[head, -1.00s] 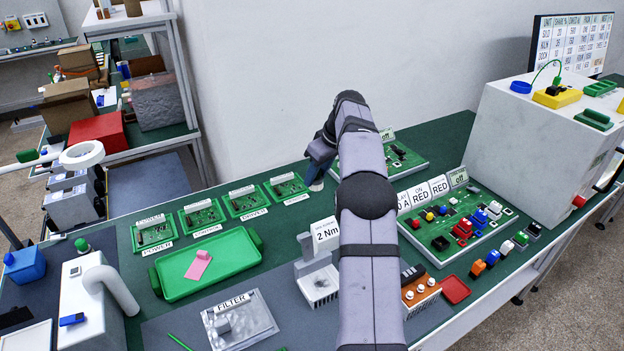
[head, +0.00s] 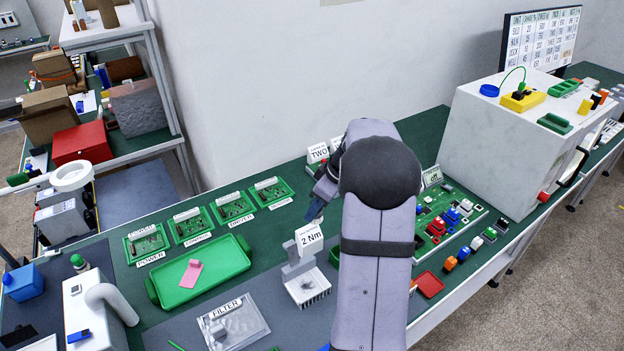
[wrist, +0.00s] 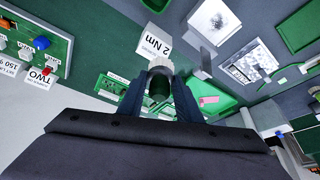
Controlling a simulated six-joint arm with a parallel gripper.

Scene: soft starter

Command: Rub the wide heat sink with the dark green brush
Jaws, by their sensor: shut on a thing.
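The white finned heat sink (head: 307,288) lies on the grey mat below the "2 Nm" sign (head: 309,239) in the head view. It also shows at the top of the wrist view (wrist: 214,20). My gripper (wrist: 159,92) is shut on the dark green brush (wrist: 158,86), whose pale bristle end points away from the fingers. In the head view my gripper (head: 315,210) is partly hidden behind my arm, above the bench and behind the sign. The brush is apart from the heat sink.
A green tray (head: 158,296) holding a pink piece stands left of the heat sink. A clear "FILTER" bag (head: 250,325) lies in front. Several green boards line the back. My arm covers part of the circuit board (head: 470,228) at right.

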